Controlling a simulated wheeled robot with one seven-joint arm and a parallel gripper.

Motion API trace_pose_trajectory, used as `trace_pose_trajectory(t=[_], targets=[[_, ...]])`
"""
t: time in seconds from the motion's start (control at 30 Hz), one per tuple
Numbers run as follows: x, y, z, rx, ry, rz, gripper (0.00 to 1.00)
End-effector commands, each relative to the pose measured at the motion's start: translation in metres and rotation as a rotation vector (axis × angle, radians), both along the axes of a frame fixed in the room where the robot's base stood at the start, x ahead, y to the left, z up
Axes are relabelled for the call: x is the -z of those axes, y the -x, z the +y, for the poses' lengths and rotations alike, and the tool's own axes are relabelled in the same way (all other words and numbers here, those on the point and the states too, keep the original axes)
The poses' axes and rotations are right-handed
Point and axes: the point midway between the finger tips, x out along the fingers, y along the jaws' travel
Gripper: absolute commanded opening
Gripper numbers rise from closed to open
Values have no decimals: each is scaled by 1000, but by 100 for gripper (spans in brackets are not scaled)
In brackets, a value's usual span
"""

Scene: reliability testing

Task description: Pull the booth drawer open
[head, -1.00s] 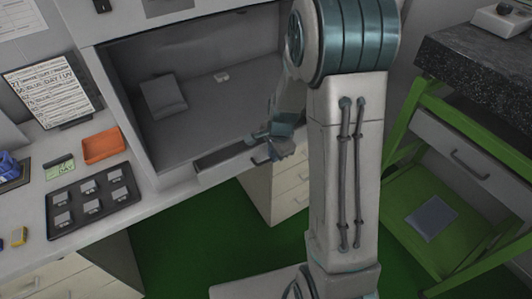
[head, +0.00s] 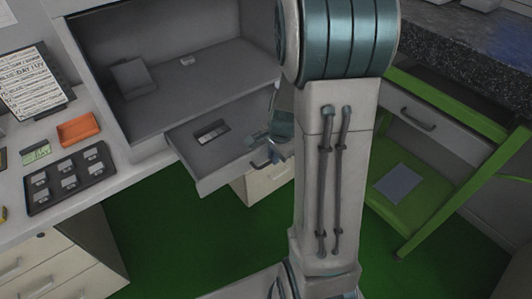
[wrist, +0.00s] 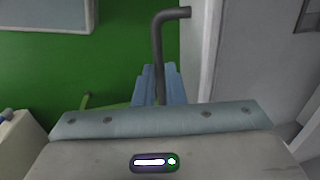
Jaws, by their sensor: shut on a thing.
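The booth drawer (head: 207,160) juts out from under the grey booth (head: 190,84) in the head view and stands open. A small dark and pale item (head: 212,132) lies inside it. My gripper (head: 272,154) is at the drawer's front, partly hidden behind my arm. In the wrist view, the dark bar handle (wrist: 159,60) runs down between the blue fingers of my gripper (wrist: 159,85), which are shut on it. The drawer's front panel (wrist: 208,50) shows to the right of the handle.
An orange tray (head: 80,129) and a black tray (head: 69,178) of small parts sit on the counter at left. A green-framed bench (head: 440,90) with its own drawer stands at right. The green floor (head: 150,235) below the booth drawer is clear.

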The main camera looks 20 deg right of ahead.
Motion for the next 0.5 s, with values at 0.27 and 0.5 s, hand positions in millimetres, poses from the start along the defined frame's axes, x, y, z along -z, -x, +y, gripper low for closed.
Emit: trace_pose_trajectory(t=[0.27,0.5], targets=[[-1,2,-3,4,2,-3,0],[-1,1,-3,4,2,-3,32]])
